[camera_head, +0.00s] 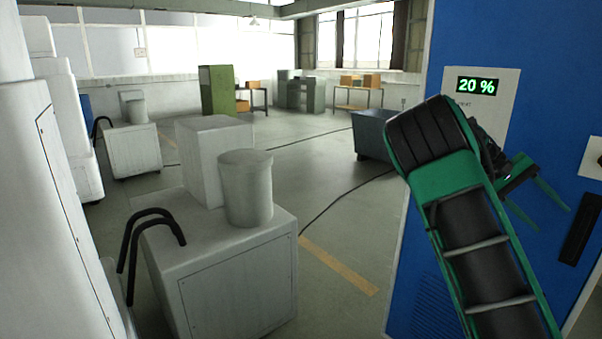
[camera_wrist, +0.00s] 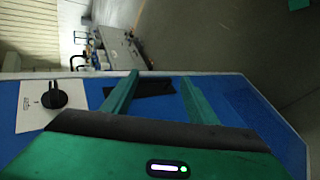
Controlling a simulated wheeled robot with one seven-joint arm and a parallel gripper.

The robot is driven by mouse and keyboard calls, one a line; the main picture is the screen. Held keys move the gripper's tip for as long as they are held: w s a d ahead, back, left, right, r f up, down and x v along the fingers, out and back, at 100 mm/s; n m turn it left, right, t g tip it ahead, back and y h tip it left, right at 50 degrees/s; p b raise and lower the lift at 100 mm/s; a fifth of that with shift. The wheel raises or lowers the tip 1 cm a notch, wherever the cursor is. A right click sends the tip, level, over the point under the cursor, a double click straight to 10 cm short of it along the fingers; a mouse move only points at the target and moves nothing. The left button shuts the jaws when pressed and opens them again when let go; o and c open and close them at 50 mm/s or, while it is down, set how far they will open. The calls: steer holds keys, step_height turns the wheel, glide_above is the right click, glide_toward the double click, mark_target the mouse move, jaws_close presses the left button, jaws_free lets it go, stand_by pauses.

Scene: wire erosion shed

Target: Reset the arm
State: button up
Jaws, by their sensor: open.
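My gripper (camera_head: 553,202) is at the right of the head view, in front of the blue cabinet (camera_head: 540,60). Its two green fingers are spread apart and nothing is between them. In the wrist view the fingers of my gripper (camera_wrist: 160,100) also stand apart, over the blue cabinet face (camera_wrist: 236,100). A black slot or handle (camera_wrist: 152,87) on the cabinet shows between the fingers. My arm is raised and bent, and it covers part of the cabinet front in the head view.
The cabinet carries a display (camera_head: 477,86) reading 20 % and a black knob (camera_wrist: 54,95) on a white plate. A white cart (camera_head: 240,285) with a box and a grey bin (camera_head: 246,190) stands left. Open floor (camera_head: 345,215) lies between. A dark blue bin (camera_head: 372,134) stands behind my arm.

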steer(key=s+a+f+m+t+y, duration=0.1)
steer(key=s+f+y, duration=0.2)
steer(key=s, duration=0.4)
steer(key=s+f+t+y, duration=0.1)
steer(key=s+f+y, duration=0.25)
steer(key=s, duration=0.35)
steer(key=s+a+f+t+y, duration=0.3)
steer(key=s+a, duration=1.5)
steer(key=a, duration=0.1)
steer(key=shift+f+t, duration=0.15)
steer(key=shift+t, duration=0.15)
